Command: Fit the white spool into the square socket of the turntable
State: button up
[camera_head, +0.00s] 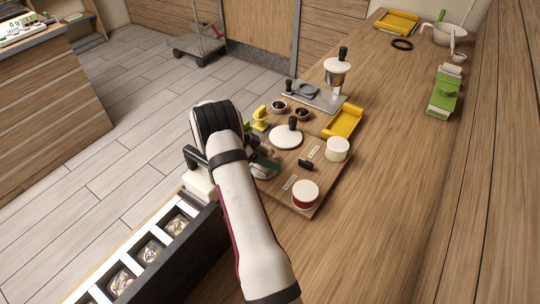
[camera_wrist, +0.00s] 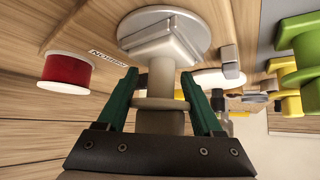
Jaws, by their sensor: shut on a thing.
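The turntable (camera_wrist: 160,13) is a pale round disc with a raised square block (camera_wrist: 152,46), at the top of the wrist view. My gripper (camera_wrist: 160,78) has dark green fingers, shut on the pale spool (camera_wrist: 160,88), a post with a round flange, between them. The far end of the spool's post meets the square block in this view. I cannot tell whether it is seated in it or just above. In the head view my gripper (camera_head: 262,166) is low over the board's left edge. My arm hides most of the spool and turntable there.
A red spool (camera_head: 305,192) and a cream cylinder (camera_head: 337,149) stand on the board, with a small black piece (camera_head: 305,164) between. A white disc with a black knob (camera_head: 286,138) and a yellow tray (camera_head: 343,122) lie beyond.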

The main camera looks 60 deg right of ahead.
aim_at(268, 146)
jog(key=shift+f, duration=0.1)
jog(key=o, duration=1.5)
jog(key=shift+c, duration=0.2)
jog(key=r, duration=0.4)
jog(key=shift+s+d+r, duration=0.1)
jog(key=shift+s+r, duration=0.2)
jog(key=shift+s, duration=0.1)
jog(key=s+d+r, duration=0.1)
jog(key=s+r, duration=0.5)
jog(key=s, duration=0.5)
jog(key=shift+r, duration=0.15)
jog(key=shift+w, duration=0.1)
